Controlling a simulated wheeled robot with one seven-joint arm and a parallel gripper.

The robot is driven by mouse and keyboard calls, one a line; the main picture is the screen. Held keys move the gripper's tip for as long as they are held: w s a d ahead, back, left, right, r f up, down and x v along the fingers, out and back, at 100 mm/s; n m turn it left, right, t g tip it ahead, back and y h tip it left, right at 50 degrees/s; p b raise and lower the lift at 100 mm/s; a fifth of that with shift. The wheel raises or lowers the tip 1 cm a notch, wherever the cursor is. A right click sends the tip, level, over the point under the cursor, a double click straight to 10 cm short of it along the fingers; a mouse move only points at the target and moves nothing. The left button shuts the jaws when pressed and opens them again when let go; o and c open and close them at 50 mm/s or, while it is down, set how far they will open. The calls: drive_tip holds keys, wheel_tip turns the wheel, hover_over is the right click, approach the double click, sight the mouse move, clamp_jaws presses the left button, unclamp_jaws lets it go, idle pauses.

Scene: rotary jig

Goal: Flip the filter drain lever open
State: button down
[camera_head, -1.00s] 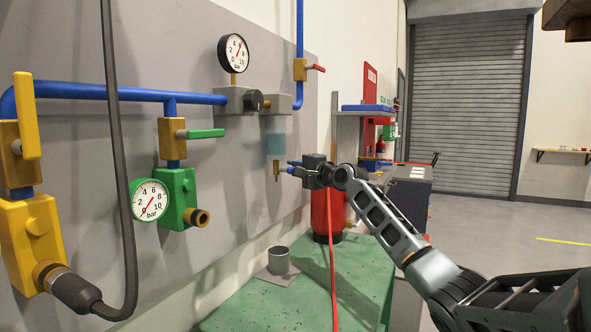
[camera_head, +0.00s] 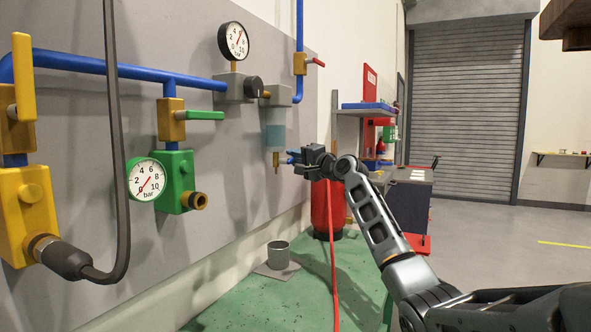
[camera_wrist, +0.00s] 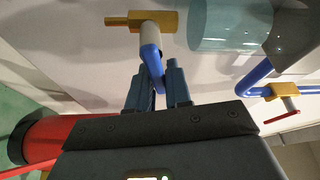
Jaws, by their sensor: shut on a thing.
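The filter's clear blue bowl (camera_head: 275,135) hangs under a grey head on the wall panel, with a brass drain valve (camera_head: 276,163) below it. In the wrist view the brass drain valve (camera_wrist: 155,22) has a pale hub and a blue drain lever (camera_wrist: 151,60) that reaches down between my fingers. My gripper (camera_wrist: 162,82) is shut on the lever's free end; the very tip is partly hidden by the fingers. In the head view my gripper (camera_head: 291,157) is just right of the drain valve, and the lever cannot be told apart from the bluish fingertips.
A red cylinder (camera_head: 327,208) stands behind and below my gripper, with a red hose hanging down. A pressure gauge (camera_head: 233,41) and a red-handled valve (camera_head: 301,64) are above. The floor at right is clear.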

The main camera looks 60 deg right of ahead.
idle(0.4)
drive_tip(key=c, duration=1.1)
unclamp_jaws()
drive_tip(key=shift+c, duration=0.2)
drive_tip(key=v, duration=0.7)
drive_tip(key=shift+s+a+b, duration=0.15)
drive_tip(key=shift+s+b, duration=0.15)
drive_tip(key=shift+b, duration=0.15)
drive_tip(key=shift+f, duration=0.1)
